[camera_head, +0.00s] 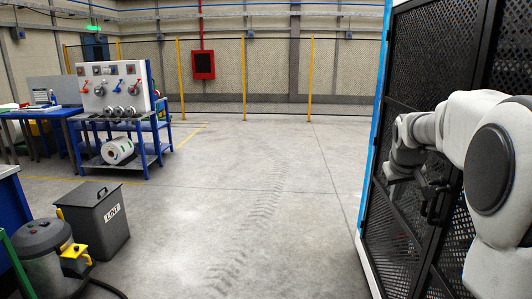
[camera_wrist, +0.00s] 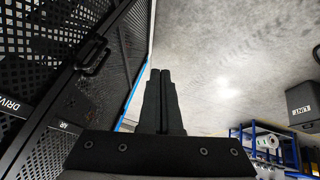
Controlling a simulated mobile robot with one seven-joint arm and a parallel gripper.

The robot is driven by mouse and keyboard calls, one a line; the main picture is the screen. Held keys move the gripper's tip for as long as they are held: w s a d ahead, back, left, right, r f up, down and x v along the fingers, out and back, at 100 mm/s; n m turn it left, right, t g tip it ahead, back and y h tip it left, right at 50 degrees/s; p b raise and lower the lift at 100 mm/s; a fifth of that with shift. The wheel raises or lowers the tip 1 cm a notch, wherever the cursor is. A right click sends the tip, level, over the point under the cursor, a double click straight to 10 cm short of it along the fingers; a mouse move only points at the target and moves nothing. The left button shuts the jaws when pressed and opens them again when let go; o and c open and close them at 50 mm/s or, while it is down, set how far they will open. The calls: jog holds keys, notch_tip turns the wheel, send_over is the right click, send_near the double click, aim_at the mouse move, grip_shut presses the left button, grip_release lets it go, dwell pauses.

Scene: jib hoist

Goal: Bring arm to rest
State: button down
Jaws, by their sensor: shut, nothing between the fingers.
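My gripper shows in the wrist view (camera_wrist: 160,88), its two dark fingers pressed together with nothing between them. In the head view my white arm reaches in from the right edge, bent, beside a black perforated metal cabinet (camera_head: 396,225). The gripper's end of the arm is close to the cabinet's door in that view, and its fingers are hard to make out against the dark mesh. The cabinet also shows in the wrist view (camera_wrist: 52,32), with a black door handle (camera_wrist: 93,55) left of the fingers. I cannot tell whether the arm touches the cabinet.
A grey LINT bin (camera_head: 96,222) and a round vacuum (camera_head: 45,255) stand at lower left. A blue-framed bench with a valve panel (camera_head: 113,92) stands behind them. A mesh fence (camera_head: 260,85) crosses the back. The middle floor (camera_head: 260,190) is clear.

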jog(key=s+a+r+y+p, duration=0.1)
jog(key=s+a+r, duration=0.1)
jog(key=s+a, duration=0.4)
jog(key=s+a+r, duration=0.3)
jog(key=s+a, duration=0.2)
jog(key=s, duration=0.3)
jog(key=s+a+f+y+p, duration=0.1)
jog(key=s+a+f, duration=0.1)
jog(key=s, duration=0.7)
jog(key=s+a+f+p, duration=0.1)
jog(key=s+a+f, duration=0.1)
jog(key=s+a, duration=0.3)
jog(key=s, duration=0.3)
jog(key=shift+s+f+y, duration=0.2)
jog(key=shift+s+y, duration=0.15)
jog(key=shift+y, duration=0.05)
